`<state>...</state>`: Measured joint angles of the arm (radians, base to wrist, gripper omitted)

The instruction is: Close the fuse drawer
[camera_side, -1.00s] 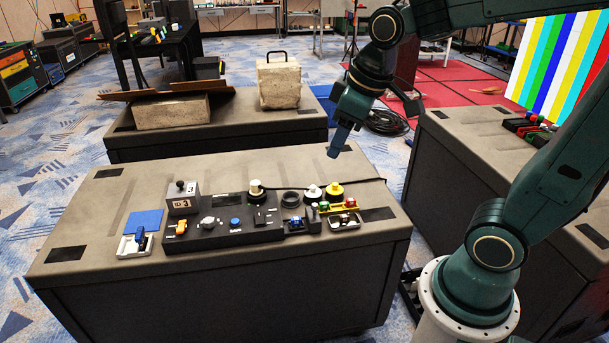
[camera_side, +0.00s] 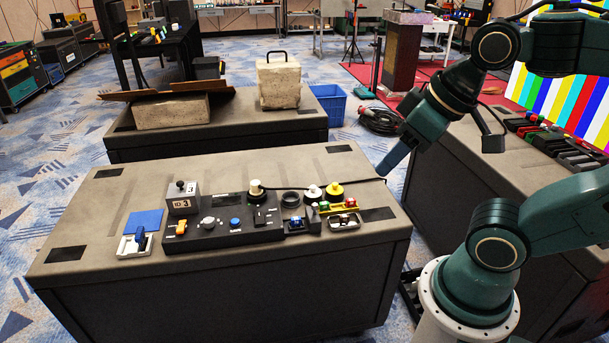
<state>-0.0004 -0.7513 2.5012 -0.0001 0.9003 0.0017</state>
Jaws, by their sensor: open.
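A low dark control panel (camera_side: 224,234) lies on the near grey table, with a grey box marked 3 (camera_side: 183,199), a yellow-orange switch and a blue button on it. At its right end is a small dark unit with a blue part (camera_side: 297,224). Beside that is a pale tray with dark and red parts (camera_side: 345,222). Which of these is the fuse drawer, and how far it stands out, I cannot tell. My gripper (camera_side: 385,170) is open and empty, tilted down-left above the table's right back edge, apart from everything on the panel.
A black cable (camera_side: 340,181) runs across the tabletop to the right. Black and yellow round knobs (camera_side: 334,191) stand behind the trays. A white unit with a blue lever (camera_side: 136,243) sits left of the panel. The table's back middle is clear.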

